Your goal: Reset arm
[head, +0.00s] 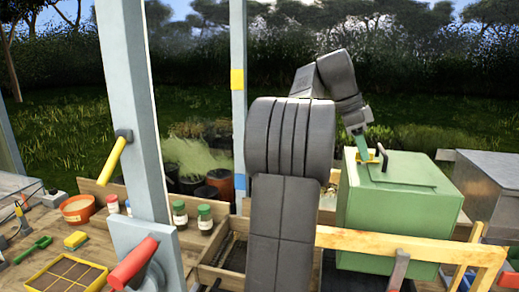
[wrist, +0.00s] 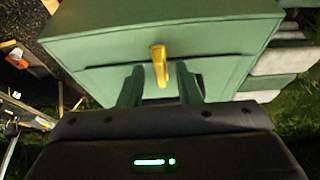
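My gripper (head: 358,146) is at the upper left edge of a green box (head: 400,200) in the head view, with my arm reaching over from the middle. In the wrist view my gripper (wrist: 160,76) has its two green fingers spread apart. A yellow latch (wrist: 159,62) on the green box (wrist: 215,40) shows in the gap between them, with space on both sides. The fingers hold nothing. How far the fingertips are from the box face I cannot tell. The yellow latch (head: 370,157) and a black handle (head: 384,158) also show in the head view.
A wooden rail (head: 400,243) runs in front of the green box. A grey metal box (head: 490,185) stands to its right. A pale post (head: 133,110) with a red handle (head: 132,262) rises at the left. Jars (head: 180,214), an orange bowl (head: 77,209) and a yellow tray (head: 65,275) stand on the bench.

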